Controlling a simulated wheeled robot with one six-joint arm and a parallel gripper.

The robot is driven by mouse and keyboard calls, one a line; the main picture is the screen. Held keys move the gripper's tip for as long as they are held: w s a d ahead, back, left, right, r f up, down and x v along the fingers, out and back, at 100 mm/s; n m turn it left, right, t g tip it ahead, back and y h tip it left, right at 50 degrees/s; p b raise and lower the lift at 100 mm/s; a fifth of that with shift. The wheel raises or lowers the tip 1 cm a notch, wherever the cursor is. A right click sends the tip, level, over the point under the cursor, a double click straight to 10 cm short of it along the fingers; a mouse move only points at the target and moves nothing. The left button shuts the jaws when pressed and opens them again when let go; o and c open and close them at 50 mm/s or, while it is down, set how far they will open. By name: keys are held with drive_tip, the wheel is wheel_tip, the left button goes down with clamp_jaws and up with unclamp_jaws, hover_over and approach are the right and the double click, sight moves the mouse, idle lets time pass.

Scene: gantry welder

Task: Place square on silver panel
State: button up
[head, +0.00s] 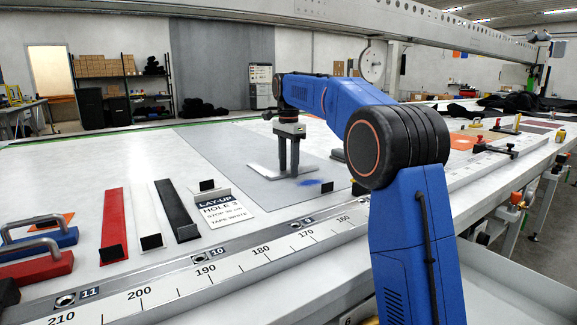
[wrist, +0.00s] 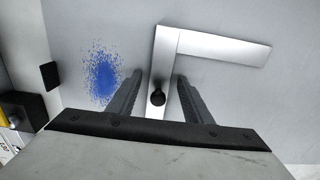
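The square (head: 264,173) is an L-shaped pale metal piece lying flat on the silver panel (head: 215,150), a large grey sheet on the white table. In the wrist view, the square (wrist: 222,46) has one arm running to the right and one running down between my fingers. My gripper (head: 289,174) points down over the square. The square's lower end is hidden by my gripper body.
A blue speckled patch (head: 306,183) marks the panel beside the square. A lay-up sign (head: 222,213), a black bar (head: 177,212), a red bar (head: 113,225) and handled blocks (head: 38,270) lie to the left. A numbered rail (head: 230,261) runs along the front edge. The panel's far part is clear.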

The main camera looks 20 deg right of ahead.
drive_tip(key=shift+r, duration=0.15)
wheel_tip(320, 180, up, 12)
idle(0.6)
